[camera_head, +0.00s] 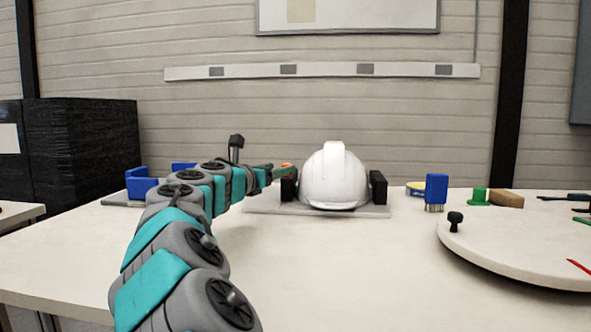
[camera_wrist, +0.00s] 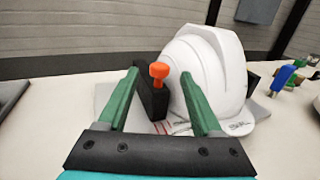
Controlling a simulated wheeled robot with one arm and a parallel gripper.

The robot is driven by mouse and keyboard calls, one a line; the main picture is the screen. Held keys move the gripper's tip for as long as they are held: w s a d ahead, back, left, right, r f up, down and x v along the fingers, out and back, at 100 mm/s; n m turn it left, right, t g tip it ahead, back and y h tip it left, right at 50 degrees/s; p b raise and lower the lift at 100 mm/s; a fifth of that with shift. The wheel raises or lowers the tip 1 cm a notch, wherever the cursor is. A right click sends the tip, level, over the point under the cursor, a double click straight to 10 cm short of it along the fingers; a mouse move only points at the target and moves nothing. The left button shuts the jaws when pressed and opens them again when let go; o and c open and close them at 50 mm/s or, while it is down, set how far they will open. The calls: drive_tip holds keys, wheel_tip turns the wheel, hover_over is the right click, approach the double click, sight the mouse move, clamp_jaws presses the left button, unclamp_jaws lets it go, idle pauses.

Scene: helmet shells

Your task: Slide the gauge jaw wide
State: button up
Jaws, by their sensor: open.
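A white helmet shell (camera_head: 335,180) sits upright on a grey gauge plate (camera_head: 372,212), between a left black jaw (camera_head: 289,188) and a right black jaw (camera_head: 378,187). The helmet (camera_wrist: 212,68) also fills the middle of the wrist view. The left jaw (camera_wrist: 152,102) carries an orange knob (camera_wrist: 158,71) there. My gripper (camera_wrist: 159,76) is open, with one green finger on each side of the knob. I cannot tell whether either finger touches it. In the head view my gripper (camera_head: 270,170) is at the left jaw, and the knob is partly hidden.
A blue-handled brush (camera_head: 436,191), a green piece (camera_head: 478,196) and a tan block (camera_head: 508,198) stand right of the gauge. A round white turntable (camera_head: 520,250) with a black knob fills the right. Blue blocks (camera_head: 141,187) stand far left. The front middle table is clear.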

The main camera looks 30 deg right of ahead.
sight(290, 178)
drive_tip(key=shift+x, duration=2.5)
clamp_jaws()
drive_tip(key=shift+f, duration=0.1)
